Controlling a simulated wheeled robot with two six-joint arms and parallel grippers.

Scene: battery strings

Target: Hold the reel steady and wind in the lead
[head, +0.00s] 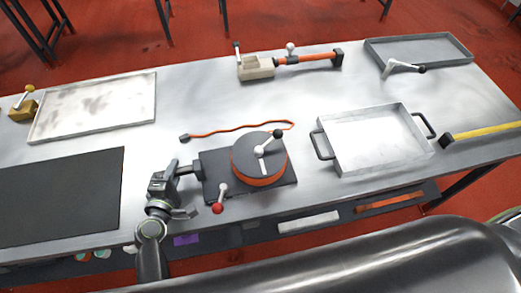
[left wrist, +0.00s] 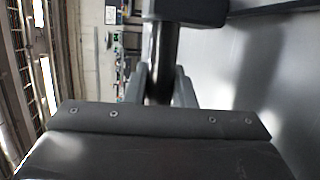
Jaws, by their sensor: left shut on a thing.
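The reel (head: 246,165), a dark disc with an orange side, sits on a dark base plate (head: 220,172) near the table's front edge. A crank with a pale knob and a dark grip (head: 268,143) lies across its top. The orange lead (head: 235,128) runs loosely behind the reel to a dark end piece (head: 184,138) on the left. My left gripper (head: 177,173) is shut on a dark bar handle (head: 188,169) at the base plate's left side. The left wrist view shows its fingers (left wrist: 163,85) around that dark bar (left wrist: 162,50). My right gripper is out of view.
A red-knobbed lever (head: 220,198) stands at the plate's front. A handled tray (head: 375,140) is to the right, a pale tray (head: 95,105) and black mat (head: 60,195) to the left. A clamp-like tool (head: 257,67) lies behind. The table around the lead is clear.

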